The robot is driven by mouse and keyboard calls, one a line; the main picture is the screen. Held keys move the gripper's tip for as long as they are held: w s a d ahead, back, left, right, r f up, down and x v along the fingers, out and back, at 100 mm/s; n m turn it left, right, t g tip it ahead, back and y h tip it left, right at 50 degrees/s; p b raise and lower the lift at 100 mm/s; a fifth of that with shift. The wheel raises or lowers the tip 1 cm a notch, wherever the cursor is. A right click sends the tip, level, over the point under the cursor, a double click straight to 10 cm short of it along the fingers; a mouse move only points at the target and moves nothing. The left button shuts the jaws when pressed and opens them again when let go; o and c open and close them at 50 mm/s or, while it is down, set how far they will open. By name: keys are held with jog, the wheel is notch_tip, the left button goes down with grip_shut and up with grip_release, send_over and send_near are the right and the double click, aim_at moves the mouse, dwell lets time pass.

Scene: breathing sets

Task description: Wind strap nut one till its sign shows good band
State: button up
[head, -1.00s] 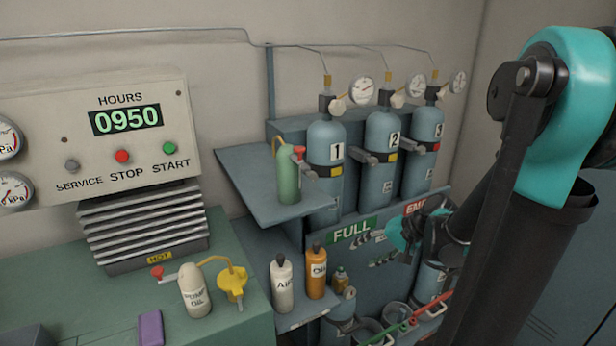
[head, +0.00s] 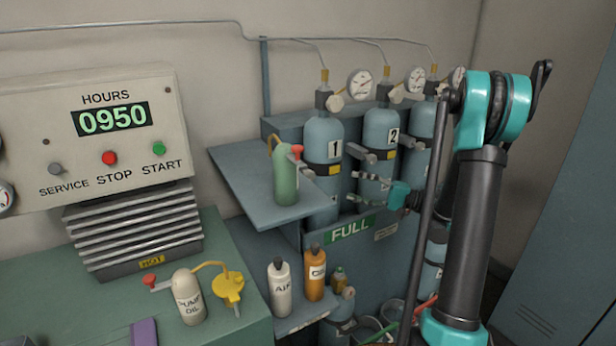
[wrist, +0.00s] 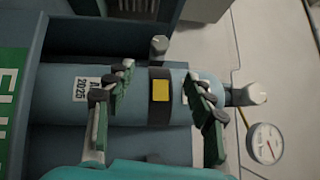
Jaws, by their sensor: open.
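Cylinder 1 (head: 322,135) stands upright at the left of the row, with a yellow sign (head: 335,170) on its dark strap. Its nut is mostly hidden behind the green oil can. My gripper (head: 365,190) is open and empty, seen in front of the gap between cylinders 1 and 2 (head: 380,133). In the wrist view a cylinder (wrist: 60,85) lies sideways in the picture, its strap and yellow sign (wrist: 160,90) between my spread fingers. A grey strap nut (wrist: 159,45) shows above the sign, apart from the fingers. A finger mostly covers the number label, so which cylinder this is I cannot tell.
The green oil can (head: 286,175) stands on a shelf (head: 250,170) close left of cylinder 1. White (head: 280,288) and orange (head: 315,275) bottles stand below. A gauge (wrist: 265,143) is near the fingers at the right of the wrist view.

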aim_at(315, 176)
jog(key=x, duration=1.6)
jog(key=c, duration=1.2)
jog(key=shift+n+h, duration=1.5)
jog(key=o, duration=1.2)
jog(key=shift+d, duration=0.1)
jog(key=v, duration=1.2)
